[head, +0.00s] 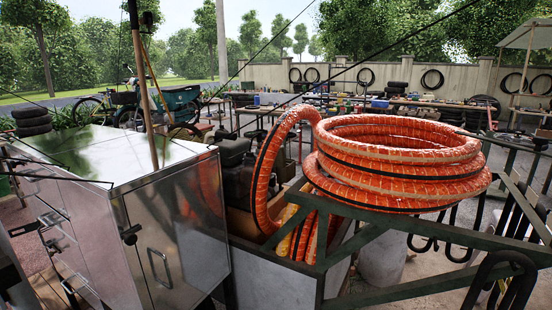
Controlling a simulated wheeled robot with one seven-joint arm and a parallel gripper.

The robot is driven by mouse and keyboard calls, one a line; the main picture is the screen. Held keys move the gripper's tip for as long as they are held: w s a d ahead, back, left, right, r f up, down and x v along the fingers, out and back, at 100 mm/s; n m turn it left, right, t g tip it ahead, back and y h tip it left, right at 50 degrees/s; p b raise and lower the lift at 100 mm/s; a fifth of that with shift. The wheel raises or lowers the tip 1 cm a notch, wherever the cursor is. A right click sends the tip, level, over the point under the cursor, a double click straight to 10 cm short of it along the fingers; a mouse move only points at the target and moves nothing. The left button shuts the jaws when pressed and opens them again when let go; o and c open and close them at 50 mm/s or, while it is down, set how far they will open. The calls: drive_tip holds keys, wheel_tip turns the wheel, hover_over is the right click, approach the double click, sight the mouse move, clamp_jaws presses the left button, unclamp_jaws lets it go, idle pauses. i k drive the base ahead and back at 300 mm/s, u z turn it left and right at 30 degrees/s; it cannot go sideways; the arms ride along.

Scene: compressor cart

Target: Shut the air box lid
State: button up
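A shiny metal box (165,200) stands at the left on the cart. Its flat top panel (115,150) lies level on it, with no clear gap along the near edge that I can see. The front face has a bar handle (160,268) and a dark latch (131,235). More dark fittings (50,222) show on its left side. I cannot tell for sure which panel is the air box lid. My gripper is not in view.
A coiled orange hose (400,150) sits on the cart to the right, above a green metal frame (400,295). A wooden pole (140,80) rises at the box's top. Thin dark lines cross the view. Behind are a bicycle, work tables (360,103) and a wall with tyres.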

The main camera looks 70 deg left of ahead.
sight(281, 161)
drive_tip(key=z, duration=0.05)
drive_tip(key=i, duration=1.3)
drive_tip(key=u, duration=2.8)
drive_tip(key=k, duration=1.1)
drive_tip(key=u, duration=0.8)
drive_tip(key=i, duration=1.4)
